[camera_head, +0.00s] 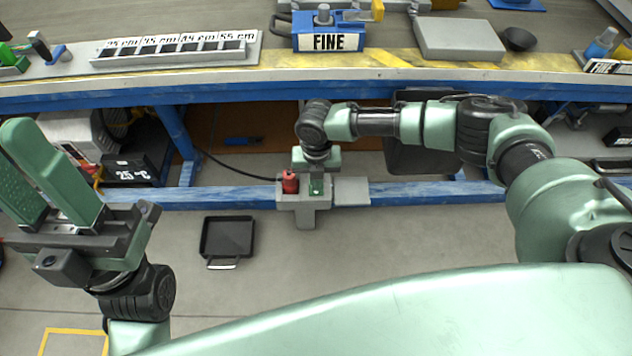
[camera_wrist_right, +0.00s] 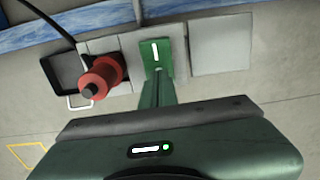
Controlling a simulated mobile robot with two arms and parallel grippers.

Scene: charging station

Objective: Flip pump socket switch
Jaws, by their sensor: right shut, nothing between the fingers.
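The grey pump socket box (camera_head: 303,215) is mounted on the blue beam below the bench. A red plug (camera_head: 289,182) sits in its left side, with a black cable. In the right wrist view, the green switch (camera_wrist_right: 155,48) with a white bar is right of the red plug (camera_wrist_right: 102,76). My right gripper (camera_head: 316,178) is shut and empty, its fingertips (camera_wrist_right: 158,76) right at the lower part of the switch; whether they touch it I cannot tell. My left gripper (camera_head: 45,160) is open and empty at the left, far from the socket.
A blank grey plate (camera_head: 351,191) adjoins the socket on the right. A black tray (camera_head: 227,237) lies on the floor to the left. The bench above carries a blue FINE block (camera_head: 328,42) and a slotted rack (camera_head: 175,50). A black box (camera_head: 135,170) stands below the bench.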

